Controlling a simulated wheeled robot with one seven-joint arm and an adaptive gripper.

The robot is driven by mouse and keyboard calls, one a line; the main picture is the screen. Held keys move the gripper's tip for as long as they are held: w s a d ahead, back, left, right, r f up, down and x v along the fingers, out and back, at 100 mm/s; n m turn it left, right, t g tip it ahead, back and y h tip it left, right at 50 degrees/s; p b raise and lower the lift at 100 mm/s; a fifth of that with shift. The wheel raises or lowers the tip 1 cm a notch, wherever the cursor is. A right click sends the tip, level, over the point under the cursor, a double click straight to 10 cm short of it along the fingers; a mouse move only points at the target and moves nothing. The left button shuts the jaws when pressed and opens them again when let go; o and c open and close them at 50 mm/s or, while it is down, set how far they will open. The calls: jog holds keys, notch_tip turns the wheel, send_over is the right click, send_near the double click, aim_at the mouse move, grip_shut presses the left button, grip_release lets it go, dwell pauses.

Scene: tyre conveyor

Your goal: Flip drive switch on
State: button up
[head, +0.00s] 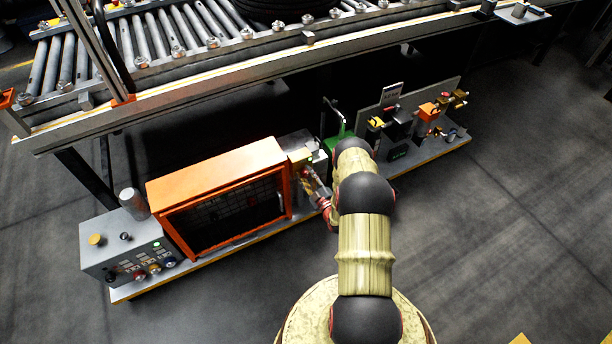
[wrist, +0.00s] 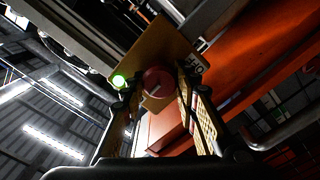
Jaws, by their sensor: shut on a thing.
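The drive switch is a round red knob (wrist: 157,80) with a pale line across its face, on a yellow plate (wrist: 150,50) in the wrist view. A lit green lamp (wrist: 119,81) sits at the plate's left corner. In the head view my gripper (head: 314,180) reaches up to this box, and the knob is hidden there.
The orange cabinet (head: 217,170) stands close on the left, with a grey control box (head: 127,246) beyond it. A green device (head: 337,143) is close on the right. The roller conveyor (head: 165,35) runs above and behind. The floor at right (head: 520,220) is clear.

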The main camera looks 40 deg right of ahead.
dwell(0.4)
jog(key=o, duration=1.2)
jog(key=shift+c, duration=0.2)
jog(key=v, duration=1.2)
